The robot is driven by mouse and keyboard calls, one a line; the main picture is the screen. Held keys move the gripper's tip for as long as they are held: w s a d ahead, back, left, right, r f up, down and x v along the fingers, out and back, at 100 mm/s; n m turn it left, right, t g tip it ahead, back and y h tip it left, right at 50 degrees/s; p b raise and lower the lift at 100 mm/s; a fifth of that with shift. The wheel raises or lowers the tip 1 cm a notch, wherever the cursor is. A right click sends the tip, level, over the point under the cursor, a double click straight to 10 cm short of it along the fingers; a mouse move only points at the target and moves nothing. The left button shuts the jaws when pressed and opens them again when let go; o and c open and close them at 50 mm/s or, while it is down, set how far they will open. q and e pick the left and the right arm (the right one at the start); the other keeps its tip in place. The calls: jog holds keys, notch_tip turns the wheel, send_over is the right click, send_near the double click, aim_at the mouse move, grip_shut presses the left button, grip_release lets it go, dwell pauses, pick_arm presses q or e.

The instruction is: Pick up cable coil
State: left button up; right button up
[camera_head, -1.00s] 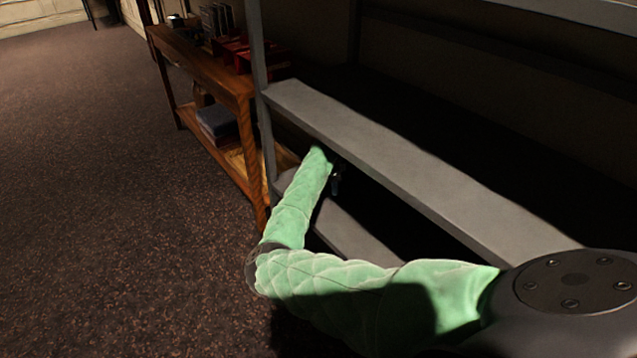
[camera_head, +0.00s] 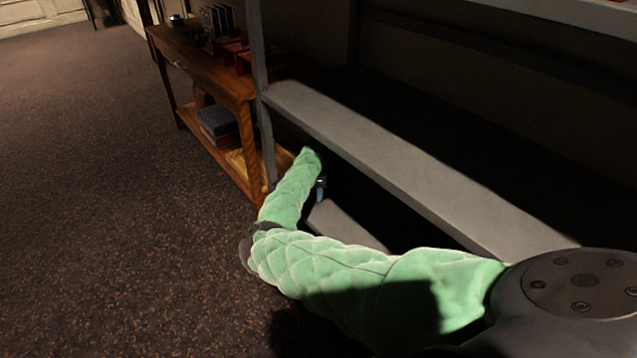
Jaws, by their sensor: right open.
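No cable coil can be made out; the space under the shelf board is in deep shadow. My right arm, in a green quilted sleeve, comes in from the lower right and bends towards the shelf. My right gripper (camera_head: 320,189) shows only as a small dark and bluish part beside the sleeve's far end, in the gap between the upper and lower shelf boards. It is open, and nothing shows in it. My left gripper is not in view.
A grey shelf unit (camera_head: 400,165) runs across the right side, with a lower board (camera_head: 345,226) beneath. Carpet (camera_head: 100,200) at left is clear.

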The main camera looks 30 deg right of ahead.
jog(key=shift+f, duration=0.9)
grip_shut()
jog(key=shift+r, duration=0.1)
